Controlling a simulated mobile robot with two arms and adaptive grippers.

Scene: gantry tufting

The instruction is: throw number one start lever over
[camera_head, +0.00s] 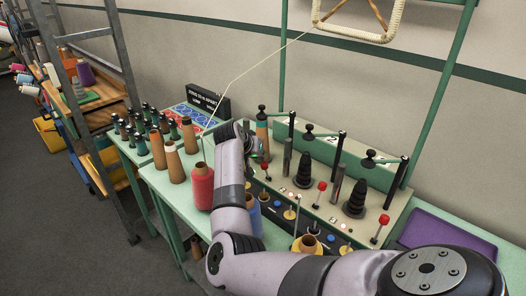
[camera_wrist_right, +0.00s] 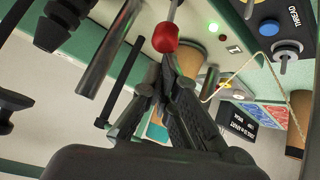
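The number one start lever, a thin rod with a red ball knob (camera_head: 265,167), stands at the left end of the winder's front panel. Its red knob also shows in the right wrist view (camera_wrist_right: 165,38). My right gripper (camera_head: 257,153) is beside this lever, partly hidden behind my own arm. In the right wrist view its fingertips (camera_wrist_right: 167,68) are drawn together right at the knob, with nothing visible between them. I cannot tell whether they touch it. My left gripper is out of view.
Two more red-knobbed levers (camera_head: 321,187) (camera_head: 383,220) stand to the right, with black cone holders (camera_head: 304,170) behind. A red cone (camera_head: 202,187) and several tan cones stand on the green table at left. A pale yarn (camera_head: 260,61) runs up to a frame. A purple tray (camera_head: 450,236) lies at right.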

